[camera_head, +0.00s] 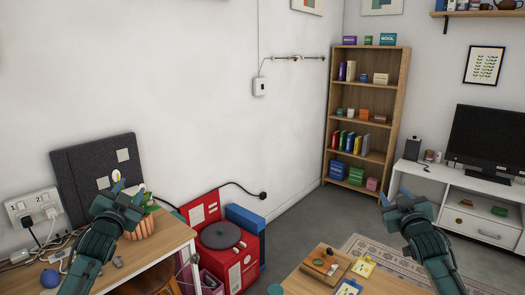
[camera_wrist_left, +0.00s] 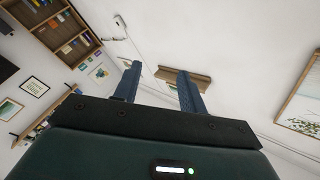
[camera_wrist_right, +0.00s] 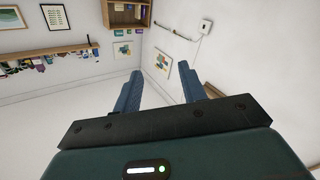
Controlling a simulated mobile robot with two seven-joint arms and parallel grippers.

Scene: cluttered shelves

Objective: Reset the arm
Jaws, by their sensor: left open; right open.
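My left gripper (camera_head: 118,190) is raised at the left of the head view, over the wooden desk and in front of a potted plant. Its two blue fingers also show in the left wrist view (camera_wrist_left: 158,85), apart with nothing between them. My right gripper (camera_head: 398,197) is raised at the right of the head view, in front of the white TV stand. Its fingers also show in the right wrist view (camera_wrist_right: 172,88), apart and empty. Both grippers point up and away from me.
A wooden desk (camera_head: 150,248) with a potted plant (camera_head: 143,225) is at lower left. A red cabinet (camera_head: 230,268) with a turntable (camera_head: 221,235) stands beside it. A low wooden table (camera_head: 305,283) is at front centre. A bookshelf (camera_head: 393,100) and TV stand (camera_head: 450,190) are behind. Grey floor lies between.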

